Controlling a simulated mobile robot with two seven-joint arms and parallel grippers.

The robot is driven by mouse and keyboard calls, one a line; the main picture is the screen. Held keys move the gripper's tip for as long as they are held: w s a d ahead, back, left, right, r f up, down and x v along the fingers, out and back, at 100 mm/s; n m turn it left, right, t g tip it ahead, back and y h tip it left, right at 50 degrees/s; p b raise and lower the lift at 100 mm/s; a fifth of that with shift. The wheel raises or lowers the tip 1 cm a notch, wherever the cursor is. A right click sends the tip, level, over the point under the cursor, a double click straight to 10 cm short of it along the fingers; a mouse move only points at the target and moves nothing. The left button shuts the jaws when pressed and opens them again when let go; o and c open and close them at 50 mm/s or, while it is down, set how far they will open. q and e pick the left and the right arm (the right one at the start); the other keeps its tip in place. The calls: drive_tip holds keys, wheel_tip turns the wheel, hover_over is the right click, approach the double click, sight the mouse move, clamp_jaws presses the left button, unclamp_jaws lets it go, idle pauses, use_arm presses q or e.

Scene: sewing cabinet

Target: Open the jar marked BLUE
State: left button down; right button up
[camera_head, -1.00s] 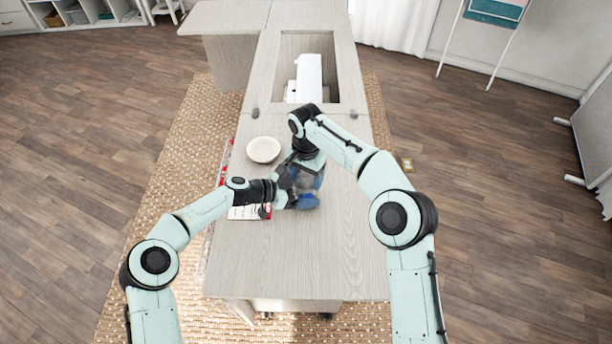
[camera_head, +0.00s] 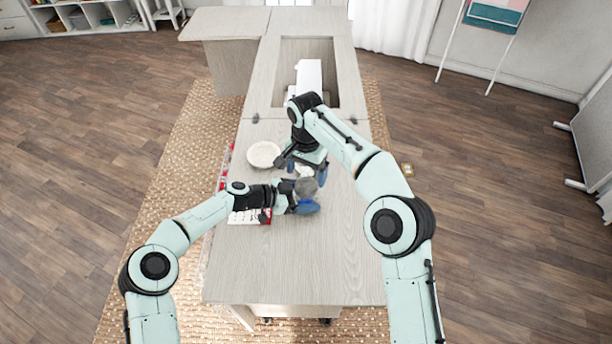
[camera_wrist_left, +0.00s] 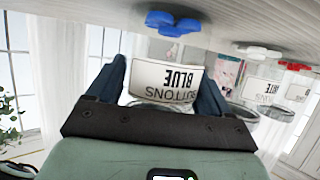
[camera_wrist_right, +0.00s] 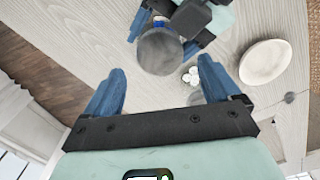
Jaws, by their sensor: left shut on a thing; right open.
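The jar marked BLUE (camera_wrist_left: 166,76) shows upside down in the left wrist view, between the fingers of my left gripper (camera_wrist_left: 160,70). Blue buttons (camera_wrist_left: 172,22) show inside it. My left gripper (camera_head: 300,198) is shut on the jar's side over the table. The jar's round grey top (camera_head: 307,187) shows in the head view, and in the right wrist view (camera_wrist_right: 160,52). It looks like a lid, but I cannot tell whether it is loose. My right gripper (camera_wrist_right: 160,75) is open and empty, above and apart from the jar, on its far side in the head view (camera_head: 303,168).
A jar with red buttons (camera_wrist_left: 258,50) and one with white buttons (camera_wrist_left: 293,66) stand close by. A white plate (camera_head: 264,154) lies at the table's left edge, near a red-and-white card (camera_head: 250,216). The table's near part (camera_head: 290,262) is clear.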

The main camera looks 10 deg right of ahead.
sight(306, 185)
wheel_tip(306, 185, up, 3)
drive_tip(key=m, duration=0.2)
drive_tip(key=shift+m, duration=0.7)
wheel_tip(306, 185, down, 8)
drive_tip(key=shift+r, duration=0.2)
drive_tip(key=c, duration=1.1)
drive_tip(key=shift+n, duration=1.8)
